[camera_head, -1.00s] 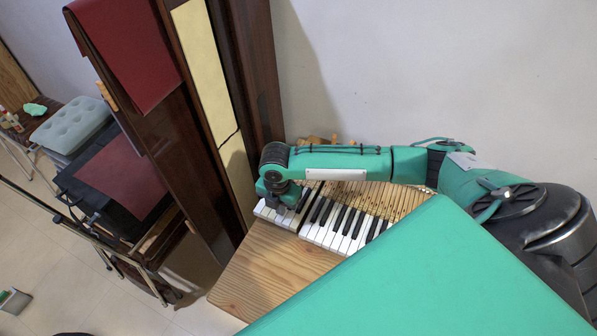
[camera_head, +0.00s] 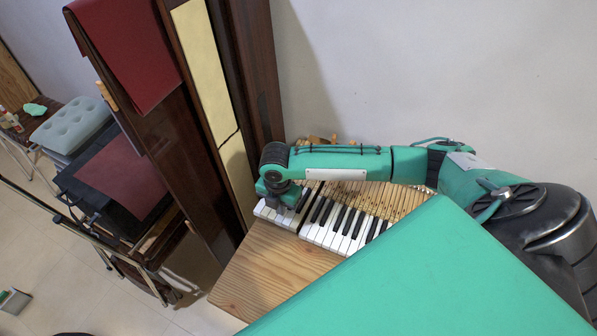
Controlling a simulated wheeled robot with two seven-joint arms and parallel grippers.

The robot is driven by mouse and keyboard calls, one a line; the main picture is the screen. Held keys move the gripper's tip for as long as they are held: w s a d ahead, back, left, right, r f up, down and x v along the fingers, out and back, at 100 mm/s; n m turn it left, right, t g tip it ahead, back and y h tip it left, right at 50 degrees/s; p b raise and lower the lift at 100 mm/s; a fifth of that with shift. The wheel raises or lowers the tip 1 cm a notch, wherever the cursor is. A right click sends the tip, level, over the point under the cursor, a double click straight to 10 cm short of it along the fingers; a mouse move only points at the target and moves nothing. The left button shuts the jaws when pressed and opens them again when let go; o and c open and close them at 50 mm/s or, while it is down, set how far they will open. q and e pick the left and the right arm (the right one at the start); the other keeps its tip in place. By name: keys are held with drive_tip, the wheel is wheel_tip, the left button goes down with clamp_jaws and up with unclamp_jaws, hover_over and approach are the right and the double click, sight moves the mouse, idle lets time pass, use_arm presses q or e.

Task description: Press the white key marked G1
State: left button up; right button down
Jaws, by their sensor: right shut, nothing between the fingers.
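The piano keys (camera_head: 335,226) lie on a wooden table, white keys at the front and black keys behind them. They form a short group at the left and a longer group at the right, with a dark gap between. My right gripper (camera_head: 285,206) is shut and empty, pointing down over the left group of keys. It hides part of those keys. I cannot tell whether it touches a key. The G1 marking is too small to read from here. My left gripper is out of view.
A pale wooden table (camera_head: 262,268) has bare room in front of the keys. A tall dark wooden piece (camera_head: 258,70) stands close at the left of the keys. A white wall (camera_head: 430,70) is behind. A cushioned stool (camera_head: 70,124) is far left.

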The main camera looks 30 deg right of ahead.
drive_tip(key=shift+f, duration=0.15)
drive_tip(key=shift+f, duration=1.2)
drive_tip(key=shift+r, duration=0.1)
drive_tip(key=shift+r, duration=0.1)
wheel_tip(320, 180, up, 3)
drive_tip(key=p, duration=0.3)
drive_tip(key=shift+p, duration=0.3)
wheel_tip(320, 180, up, 6)
drive_tip(key=p, duration=0.6)
